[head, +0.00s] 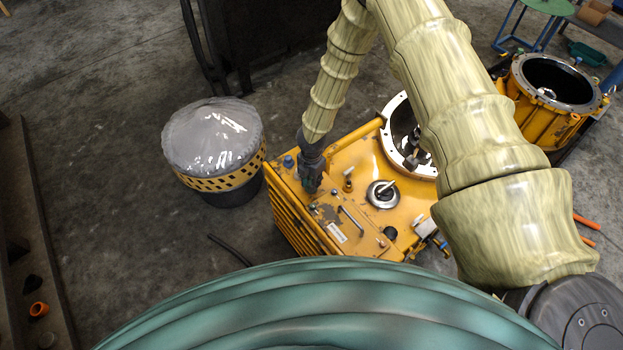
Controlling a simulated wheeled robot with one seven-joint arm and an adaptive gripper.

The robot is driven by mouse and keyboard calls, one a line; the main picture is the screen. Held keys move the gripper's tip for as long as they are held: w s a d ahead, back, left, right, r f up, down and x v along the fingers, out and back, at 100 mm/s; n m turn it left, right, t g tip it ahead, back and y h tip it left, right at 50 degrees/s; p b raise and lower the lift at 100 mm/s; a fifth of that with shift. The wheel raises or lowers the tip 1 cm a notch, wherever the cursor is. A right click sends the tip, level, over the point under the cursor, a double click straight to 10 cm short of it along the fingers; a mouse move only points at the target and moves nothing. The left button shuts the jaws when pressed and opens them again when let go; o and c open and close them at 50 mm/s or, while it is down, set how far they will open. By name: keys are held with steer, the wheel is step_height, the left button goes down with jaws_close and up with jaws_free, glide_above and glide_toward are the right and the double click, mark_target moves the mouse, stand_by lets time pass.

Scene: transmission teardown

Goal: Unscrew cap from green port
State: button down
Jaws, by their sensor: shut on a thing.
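The yellow transmission housing (362,165) stands on the floor in the middle of the head view. My gripper (311,188) points down at the left part of its top face, close to the surface. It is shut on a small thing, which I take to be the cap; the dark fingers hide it. The green port is not clearly visible; the gripper covers that spot. A blue cap (289,162) sits on the housing's corner, just left of my gripper and apart from it.
A silver knob with a handle (382,194), a bar handle (353,220) and small fittings stand on the top face. A large flanged opening (397,133) is behind. A plastic-covered drum (213,140) stands left. Another yellow housing (551,100) is at right. Floor between drum and left bench is clear.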

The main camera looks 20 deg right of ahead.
steer(key=shift+n, duration=0.3)
steer(key=n+p, duration=0.1)
steer(key=n, duration=0.1)
steer(key=shift+r+n, duration=0.15)
steer(key=shift+n, duration=0.15)
steer(key=shift+n+p, duration=0.4)
steer(key=shift+n, duration=0.8)
steer(key=n+p, duration=0.1)
steer(key=n, duration=0.2)
steer(key=c, duration=0.7)
jaws_free()
steer(key=shift+r+p, duration=1.55)
steer(key=shift+r, duration=0.85)
